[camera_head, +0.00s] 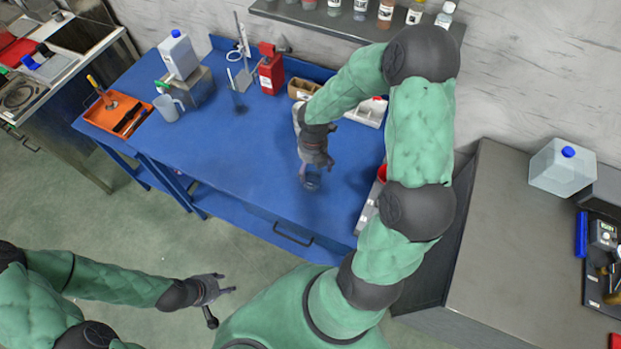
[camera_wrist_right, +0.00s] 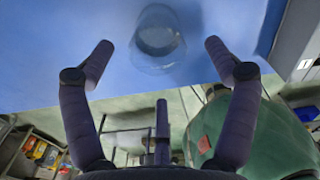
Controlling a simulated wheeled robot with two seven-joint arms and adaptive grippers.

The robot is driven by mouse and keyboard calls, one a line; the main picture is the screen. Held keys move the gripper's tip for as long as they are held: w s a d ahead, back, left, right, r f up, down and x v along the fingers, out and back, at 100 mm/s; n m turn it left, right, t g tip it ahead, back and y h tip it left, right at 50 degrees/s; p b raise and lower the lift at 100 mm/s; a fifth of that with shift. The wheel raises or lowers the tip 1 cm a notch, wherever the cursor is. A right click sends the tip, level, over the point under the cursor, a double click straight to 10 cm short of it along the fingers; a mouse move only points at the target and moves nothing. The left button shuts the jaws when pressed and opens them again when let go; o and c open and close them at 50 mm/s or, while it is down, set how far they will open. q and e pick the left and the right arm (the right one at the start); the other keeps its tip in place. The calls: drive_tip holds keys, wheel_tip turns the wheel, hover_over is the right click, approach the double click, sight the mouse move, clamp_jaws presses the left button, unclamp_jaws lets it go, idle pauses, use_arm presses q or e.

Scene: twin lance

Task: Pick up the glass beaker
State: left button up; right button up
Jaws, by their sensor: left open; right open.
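The glass beaker (camera_head: 312,182) stands on the blue workbench (camera_head: 240,170) near its front right part. It is clear, and in the right wrist view the beaker (camera_wrist_right: 158,38) shows between and beyond the fingertips. My right gripper (camera_head: 314,168) reaches down beside the beaker and partly covers it in the head view. Its fingers are spread wide in the wrist view (camera_wrist_right: 158,52), with a visible gap to the glass on each side. My left gripper (camera_head: 222,304) is open and empty, over the floor in front of the bench.
A white tray (camera_head: 368,112) lies behind my right arm. The bench middle left of the beaker is clear.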

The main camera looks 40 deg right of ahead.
sight(312, 176)
drive_tip(key=shift+w+f, duration=0.2)
drive_tip(key=shift+f, duration=0.45)
drive_tip(key=shift+w+f, duration=0.15)
drive_tip(key=shift+f, duration=0.45)
drive_tip(key=shift+s+a+f+b, duration=0.1)
drive_tip(key=shift+s+f+b, duration=0.05)
drive_tip(key=shift+f+b, duration=0.25)
wheel_tip(312, 176, down, 4)
drive_tip(key=shift+f+b, duration=0.1)
drive_tip(key=shift+b, duration=0.65)
use_arm(q)
drive_tip(key=f, duration=0.2)
drive_tip(key=shift+w+f, duration=0.25)
drive_tip(key=shift+f, duration=0.05)
use_arm(e)
drive_tip(key=c, duration=1.4)
use_arm(q)
drive_tip(key=shift+r, duration=0.1)
use_arm(e)
drive_tip(key=shift+r, duration=0.3)
